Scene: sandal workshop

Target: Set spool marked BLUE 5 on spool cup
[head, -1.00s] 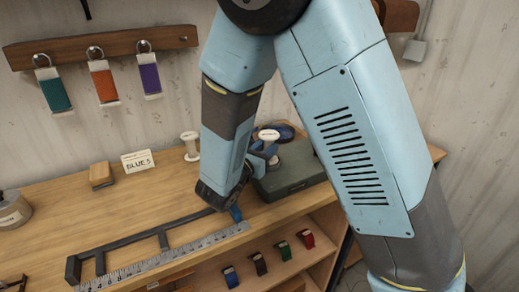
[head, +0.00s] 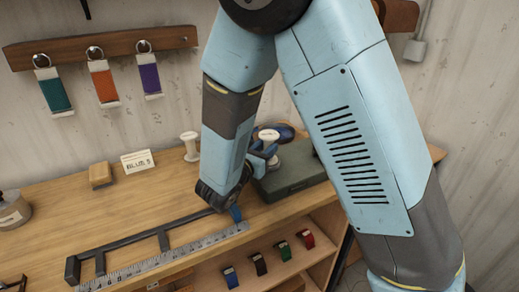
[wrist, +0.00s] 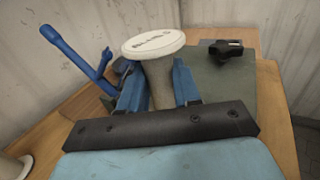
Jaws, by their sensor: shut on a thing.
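A pale spool with a white, lettered top (wrist: 153,43) stands between the blue fingers of my gripper (wrist: 158,82) in the wrist view. The fingers are shut on its grey-tan body. The lettering seems to begin with BLUE, but its end is hard to read. In the head view the spool's white top (head: 268,135) shows just above my gripper (head: 262,153), beside the green box (head: 290,182). A card that seems to read BLUE 5 (head: 138,161) stands on the bench. I cannot clearly make out the spool cup.
Another white spool (head: 190,146) stands on the bench left of my arm, near a tan block (head: 100,175). A dark metal frame (head: 130,246) and a ruler (head: 170,256) lie along the front edge. A black object (wrist: 223,50) and a blue forked piece (wrist: 78,58) are near the held spool.

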